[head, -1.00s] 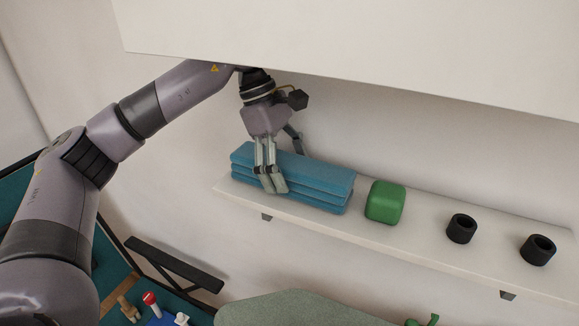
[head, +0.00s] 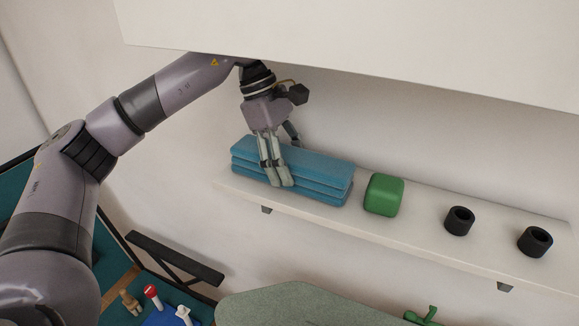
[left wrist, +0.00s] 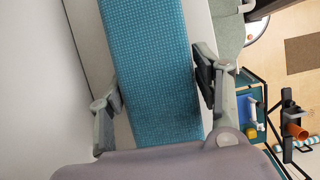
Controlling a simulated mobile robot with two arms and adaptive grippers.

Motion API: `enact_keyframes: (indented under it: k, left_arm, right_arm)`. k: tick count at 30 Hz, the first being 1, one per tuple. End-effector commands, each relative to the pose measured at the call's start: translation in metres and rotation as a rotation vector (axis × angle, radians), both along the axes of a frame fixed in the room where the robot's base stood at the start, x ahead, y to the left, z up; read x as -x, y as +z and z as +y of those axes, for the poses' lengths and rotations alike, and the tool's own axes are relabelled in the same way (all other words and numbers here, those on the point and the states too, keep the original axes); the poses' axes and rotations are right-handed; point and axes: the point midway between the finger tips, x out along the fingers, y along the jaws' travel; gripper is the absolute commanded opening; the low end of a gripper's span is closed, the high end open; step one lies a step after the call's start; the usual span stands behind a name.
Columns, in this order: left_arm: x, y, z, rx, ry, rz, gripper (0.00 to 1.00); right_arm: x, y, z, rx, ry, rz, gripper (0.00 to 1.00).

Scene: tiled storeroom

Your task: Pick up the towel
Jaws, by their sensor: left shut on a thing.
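The towel (head: 325,176) is a folded blue stack of several layers on the left part of a white wall shelf (head: 415,230). My left gripper (head: 283,165) comes down on it from above, near its left half, with one finger on the front side and the other partly hidden behind. In the left wrist view the blue towel (left wrist: 155,65) runs between the two fingers of the left gripper (left wrist: 155,100). The gripper is shut on the towel, which appears to rest on the shelf. My right gripper is not in view.
A green block (head: 383,195) stands just right of the towel. Two black rings (head: 459,221) (head: 535,242) sit farther right on the shelf. A white cabinet (head: 350,45) overhangs above. Below left are a black bracket (head: 175,258) and small items, including a red-topped one (head: 151,291).

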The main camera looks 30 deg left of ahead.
Motion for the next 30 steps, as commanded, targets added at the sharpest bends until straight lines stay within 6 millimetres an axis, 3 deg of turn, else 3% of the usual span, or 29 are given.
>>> enact_keyframes:
  k: [4, 14, 23, 30]
  left_arm:
    - [0.000, 0.001, 0.000, 0.001, 0.000, -0.002, 0.25]
    - [-0.001, 0.004, -0.001, 0.002, 0.000, -0.003, 0.25]
    - [-0.001, 0.034, -0.001, 0.003, -0.001, -0.006, 0.25]
    - [0.001, 0.031, 0.055, 0.003, 0.007, -0.001, 0.25]
  right_arm:
    - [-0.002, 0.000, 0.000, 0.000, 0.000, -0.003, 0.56]
    - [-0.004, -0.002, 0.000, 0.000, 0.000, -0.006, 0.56]
    - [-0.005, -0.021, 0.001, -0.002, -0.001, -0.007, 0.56]
    - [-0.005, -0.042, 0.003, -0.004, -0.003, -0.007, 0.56]
